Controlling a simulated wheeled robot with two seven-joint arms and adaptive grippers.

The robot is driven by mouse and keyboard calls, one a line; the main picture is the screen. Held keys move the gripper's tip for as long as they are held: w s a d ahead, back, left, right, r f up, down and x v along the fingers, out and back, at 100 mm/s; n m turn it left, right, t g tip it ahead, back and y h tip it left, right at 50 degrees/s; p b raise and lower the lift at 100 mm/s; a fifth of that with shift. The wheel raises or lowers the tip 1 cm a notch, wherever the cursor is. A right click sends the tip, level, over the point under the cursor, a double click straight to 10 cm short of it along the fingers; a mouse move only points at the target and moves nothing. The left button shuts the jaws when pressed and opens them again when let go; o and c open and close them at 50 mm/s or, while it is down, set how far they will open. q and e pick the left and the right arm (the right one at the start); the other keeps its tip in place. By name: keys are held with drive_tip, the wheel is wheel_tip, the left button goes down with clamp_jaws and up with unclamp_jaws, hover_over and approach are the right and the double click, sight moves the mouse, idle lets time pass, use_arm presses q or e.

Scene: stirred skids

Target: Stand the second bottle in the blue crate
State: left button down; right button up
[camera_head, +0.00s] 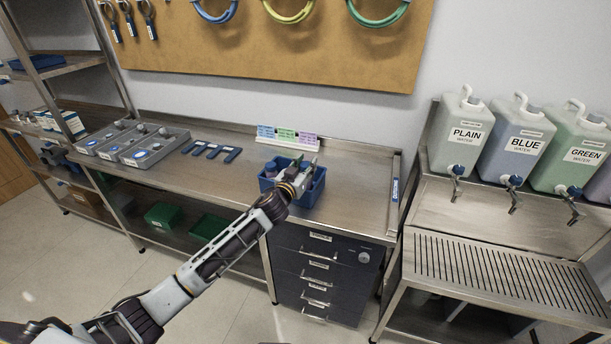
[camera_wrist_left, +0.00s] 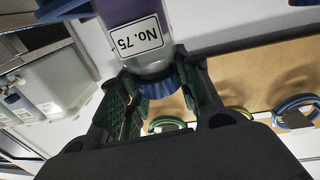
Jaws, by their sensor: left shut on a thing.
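The blue crate (camera_head: 313,194) stands on the steel bench top near its right end. My left gripper (camera_head: 300,168) is over the crate. In the left wrist view my left gripper (camera_wrist_left: 158,100) is shut on a bottle (camera_wrist_left: 150,62) with a blue cap, purple contents and a label reading "No. 75". In the head view the gripper and arm hide most of this bottle, so I cannot tell whether it touches the crate floor. My right gripper is not in view.
Colored cards (camera_head: 287,138) stand behind the crate. Grey trays (camera_head: 131,145) and blue flat pieces (camera_head: 211,151) lie to the left. Water containers (camera_head: 461,135) with taps stand on a rack at the right. Bare bench lies on both sides of the crate.

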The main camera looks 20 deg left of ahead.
use_arm(q)
drive_tip(key=shift+f, duration=0.15)
wheel_tip(320, 180, down, 2)
drive_tip(key=shift+f+b, duration=0.25)
drive_tip(key=shift+b, duration=0.05)
drive_tip(key=shift+f, duration=0.5)
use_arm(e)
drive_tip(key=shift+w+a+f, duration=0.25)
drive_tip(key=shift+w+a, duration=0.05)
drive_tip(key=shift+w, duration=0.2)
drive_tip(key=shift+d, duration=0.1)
